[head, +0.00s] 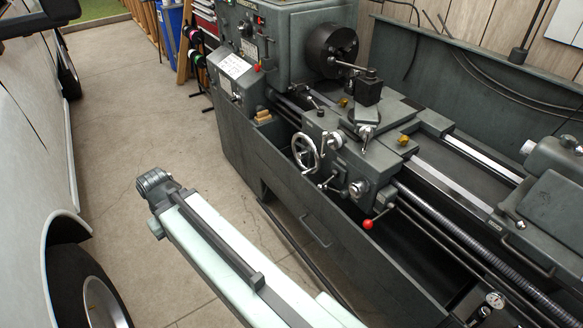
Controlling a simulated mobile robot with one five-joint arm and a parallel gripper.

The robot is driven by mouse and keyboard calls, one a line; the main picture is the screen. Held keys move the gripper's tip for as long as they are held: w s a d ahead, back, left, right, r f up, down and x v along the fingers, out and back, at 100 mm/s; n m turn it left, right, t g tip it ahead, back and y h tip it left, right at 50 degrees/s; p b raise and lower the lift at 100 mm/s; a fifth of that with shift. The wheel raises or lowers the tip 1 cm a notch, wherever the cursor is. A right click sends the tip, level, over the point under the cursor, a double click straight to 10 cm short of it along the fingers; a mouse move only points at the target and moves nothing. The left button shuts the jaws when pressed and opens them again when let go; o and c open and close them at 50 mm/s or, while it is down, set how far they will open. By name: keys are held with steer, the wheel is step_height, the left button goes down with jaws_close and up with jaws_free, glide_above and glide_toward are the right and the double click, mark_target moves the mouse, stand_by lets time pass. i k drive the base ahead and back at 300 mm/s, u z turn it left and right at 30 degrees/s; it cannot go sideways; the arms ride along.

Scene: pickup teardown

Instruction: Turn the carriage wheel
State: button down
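The carriage wheel (305,152) is a silver spoked handwheel on the front of the lathe carriage (345,150), near the middle of the head view. It faces the open floor, and a small handle shows near its lower rim. A pale green and dark link of my arm reaches up from the bottom of the view and ends in a dark joint left of the wheel. This link is apart from the wheel, with floor between them. No gripper fingers show, so I cannot see whether my gripper is open or shut.
The grey lathe (300,215) fills the right side. A red-knobbed lever (367,224) and a small crank (356,188) stick out right of the wheel. A white vehicle (28,160) stands along the left. Clear concrete floor (125,110) lies between vehicle and lathe.

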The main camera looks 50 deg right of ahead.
mark_target(311, 151)
steer(key=u, duration=0.1)
steer(key=i, duration=1)
